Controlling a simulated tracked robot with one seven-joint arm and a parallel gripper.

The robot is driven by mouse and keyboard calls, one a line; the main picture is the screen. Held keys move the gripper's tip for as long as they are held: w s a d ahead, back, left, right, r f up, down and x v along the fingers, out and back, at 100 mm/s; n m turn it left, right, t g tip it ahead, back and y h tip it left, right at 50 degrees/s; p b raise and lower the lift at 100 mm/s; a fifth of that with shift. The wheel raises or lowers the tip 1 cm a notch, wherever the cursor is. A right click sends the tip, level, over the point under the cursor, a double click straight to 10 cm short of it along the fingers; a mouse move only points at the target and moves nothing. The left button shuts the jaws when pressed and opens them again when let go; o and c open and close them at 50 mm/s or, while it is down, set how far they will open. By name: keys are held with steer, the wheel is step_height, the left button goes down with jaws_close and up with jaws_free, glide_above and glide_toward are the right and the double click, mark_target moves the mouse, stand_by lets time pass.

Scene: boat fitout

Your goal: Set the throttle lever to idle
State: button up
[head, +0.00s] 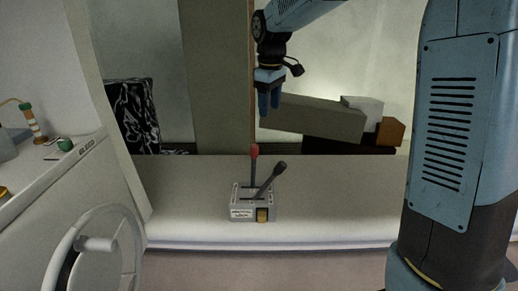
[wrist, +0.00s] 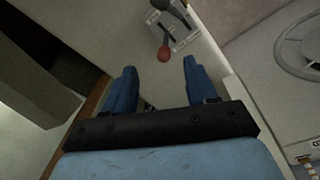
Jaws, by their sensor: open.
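The throttle box (head: 241,213) is a grey block with white labels on the ledge in front of me. Two levers rise from its slots. One lever has a red knob (head: 254,150) and stands nearly upright; the other has a black knob (head: 280,168) and leans to the right. A yellow part (head: 262,215) is on the box's front. My gripper (head: 269,112) points down above and behind the box, apart from both levers. In the wrist view its blue fingers (wrist: 158,75) are spread and empty, with the red knob (wrist: 164,54) beyond the fingertips. The lever labels are too small to read.
The ledge (head: 340,205) is clear on both sides of the box. A brown post (head: 220,75) stands behind, left of my gripper. Boxes (head: 315,117) lie at the back right. A white cabinet with a round wheel (head: 95,245) is at the left.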

steer(key=n+g, duration=0.1)
steer(key=n, duration=0.1)
glide_above(254, 148)
steer(key=w, duration=0.1)
step_height(254, 148, down, 4)
steer(key=f, duration=1.3)
steer(key=shift+w+f, duration=0.2)
steer(key=shift+f, duration=0.15)
jaws_close()
